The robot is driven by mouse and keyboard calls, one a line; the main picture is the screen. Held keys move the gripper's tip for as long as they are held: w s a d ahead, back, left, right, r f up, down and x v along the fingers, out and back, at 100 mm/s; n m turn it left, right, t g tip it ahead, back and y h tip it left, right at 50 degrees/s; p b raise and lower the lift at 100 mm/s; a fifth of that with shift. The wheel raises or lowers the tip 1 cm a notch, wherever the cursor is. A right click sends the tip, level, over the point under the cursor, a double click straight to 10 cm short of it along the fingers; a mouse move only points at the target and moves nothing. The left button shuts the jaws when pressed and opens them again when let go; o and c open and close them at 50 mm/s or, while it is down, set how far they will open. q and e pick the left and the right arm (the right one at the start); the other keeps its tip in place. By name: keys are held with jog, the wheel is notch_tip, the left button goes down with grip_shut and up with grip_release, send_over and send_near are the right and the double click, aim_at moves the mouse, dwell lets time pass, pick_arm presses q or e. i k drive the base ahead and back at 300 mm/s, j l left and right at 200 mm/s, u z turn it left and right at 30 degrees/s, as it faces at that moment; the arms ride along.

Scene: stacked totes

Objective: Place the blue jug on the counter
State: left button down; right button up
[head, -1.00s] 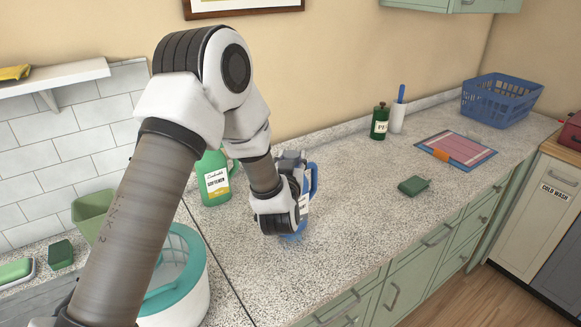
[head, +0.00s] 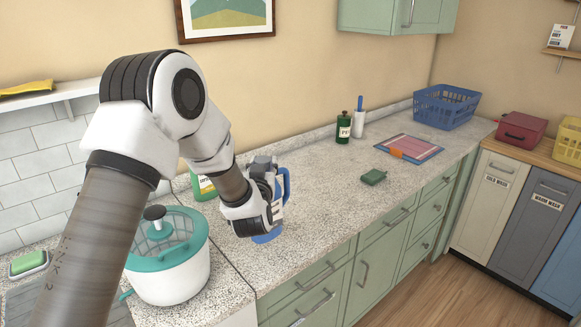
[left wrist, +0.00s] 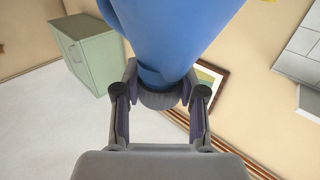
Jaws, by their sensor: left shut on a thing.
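The blue jug (head: 267,237) is at the counter (head: 330,208) in the head view, mostly hidden behind my left arm, with its blue handle to the right and a pale label partly showing. It looks about upright, with its base at or just above the speckled top; I cannot tell if they touch. My left gripper (head: 262,164) is at the jug's top. In the left wrist view my gripper (left wrist: 160,92) is shut on the grey cap or neck of the jug (left wrist: 185,30). My right gripper is not in view.
A green bottle (head: 203,187) stands behind my arm. A white and teal tub (head: 170,262) is left of the jug.

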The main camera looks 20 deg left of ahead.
aim_at(328, 191)
jog(key=i+l, duration=0.15)
jog(key=i, duration=0.3)
jog(key=i+l, duration=0.2)
jog(key=i, duration=0.3)
jog(key=i+j, duration=0.15)
jog(key=i, duration=0.2)
jog(key=z, duration=0.05)
